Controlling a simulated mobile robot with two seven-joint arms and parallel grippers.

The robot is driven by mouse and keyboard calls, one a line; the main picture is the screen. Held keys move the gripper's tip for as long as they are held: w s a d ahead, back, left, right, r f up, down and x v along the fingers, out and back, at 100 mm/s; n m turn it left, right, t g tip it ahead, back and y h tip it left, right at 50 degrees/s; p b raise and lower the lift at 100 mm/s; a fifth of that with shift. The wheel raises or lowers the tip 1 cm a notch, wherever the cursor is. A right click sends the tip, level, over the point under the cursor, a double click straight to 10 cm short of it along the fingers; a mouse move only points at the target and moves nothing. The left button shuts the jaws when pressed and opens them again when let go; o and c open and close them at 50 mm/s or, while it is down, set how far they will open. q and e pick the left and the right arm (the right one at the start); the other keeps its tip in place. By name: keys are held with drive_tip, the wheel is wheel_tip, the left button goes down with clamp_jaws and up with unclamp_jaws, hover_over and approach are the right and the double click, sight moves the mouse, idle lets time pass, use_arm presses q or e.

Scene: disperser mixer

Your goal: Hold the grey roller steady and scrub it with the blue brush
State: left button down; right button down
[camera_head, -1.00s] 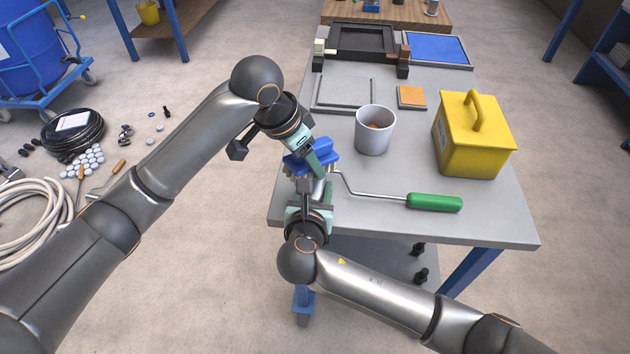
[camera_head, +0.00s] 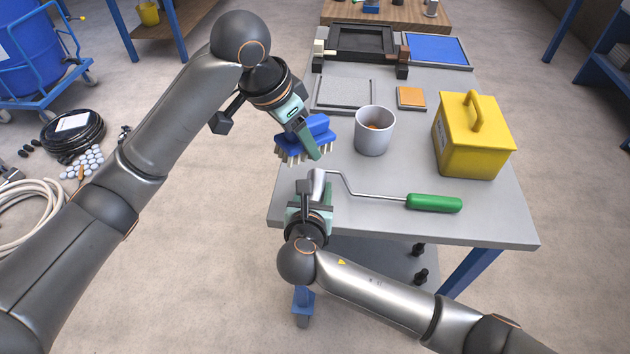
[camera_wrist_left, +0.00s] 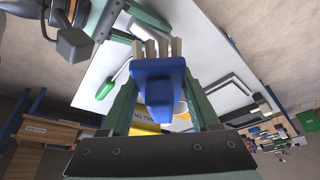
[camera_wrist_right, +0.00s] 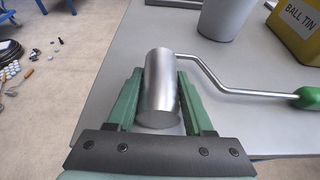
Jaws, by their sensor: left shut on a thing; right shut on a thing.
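The grey roller (camera_wrist_right: 160,82) is a smooth metal cylinder on a bent wire with a green handle (camera_head: 434,203). My right gripper (camera_head: 312,190) is shut on the roller at the table's near left corner, and the right wrist view shows a green finger on each side of it. The blue brush (camera_head: 316,127) has pale bristles pointing down. My left gripper (camera_head: 308,140) is shut on it, and the left wrist view shows its blue body (camera_wrist_left: 158,88) between the fingers. The brush is held above and apart from the roller, whose left part is hidden in the head view.
A small orange block (camera_head: 411,96), a grey frame (camera_head: 344,94), a black tray (camera_head: 361,42) and a blue panel (camera_head: 437,49) lie farther back.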

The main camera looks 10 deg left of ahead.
use_arm(q)
drive_tip(key=shift+w+d+v, duration=0.1)
drive_tip(key=shift+d+v, duration=0.05)
drive_tip(key=shift+v, duration=1.05)
drive_tip(key=shift+w+d+v, duration=0.15)
drive_tip(key=shift+v, duration=1)
use_arm(e)
drive_tip(key=shift+d+f, duration=0.1)
drive_tip(key=shift+f, duration=0.15)
use_arm(q)
drive_tip(key=shift+r, duration=0.15)
use_arm(e)
drive_tip(key=c, duration=0.7)
unclamp_jaws()
drive_tip(key=shift+o, duration=0.2)
drive_tip(key=shift+r, duration=0.2)
use_arm(q)
drive_tip(key=shift+r+p, duration=1.05)
use_arm(e)
drive_tip(key=shift+r, duration=0.65)
drive_tip(key=o, duration=0.6)
drive_tip(key=shift+c, duration=0.2)
